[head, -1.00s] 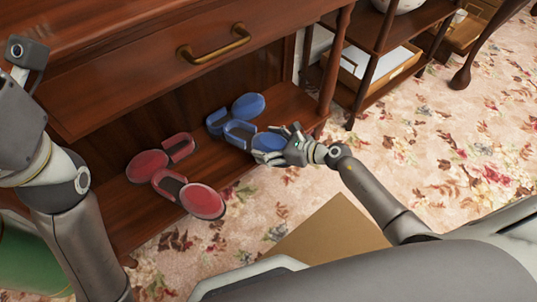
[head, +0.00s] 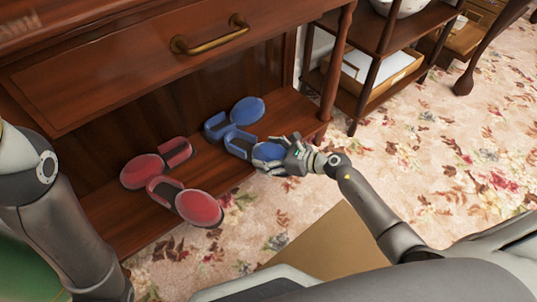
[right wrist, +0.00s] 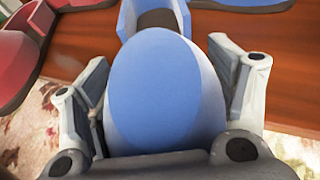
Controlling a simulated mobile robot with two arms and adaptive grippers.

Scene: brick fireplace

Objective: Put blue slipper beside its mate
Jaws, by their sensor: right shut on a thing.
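The blue slipper (head: 240,143) has its toe end in my right gripper (head: 281,157), at the front edge of the lower shelf. I cannot tell whether the two touch, or whether the held slipper rests on the shelf. In the right wrist view, my right gripper's fingers flank the rounded blue toe (right wrist: 165,90), one on each side. My left arm shows at the left of the head view, but its gripper is out of frame.
A pair of red slippers (head: 199,207) lies left on the same wooden shelf (head: 222,172). A drawer with a brass handle (head: 210,36) overhangs the shelf. A cabinet leg (head: 334,70) stands right of the blue slippers. Flowered carpet (head: 430,150) lies open at right.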

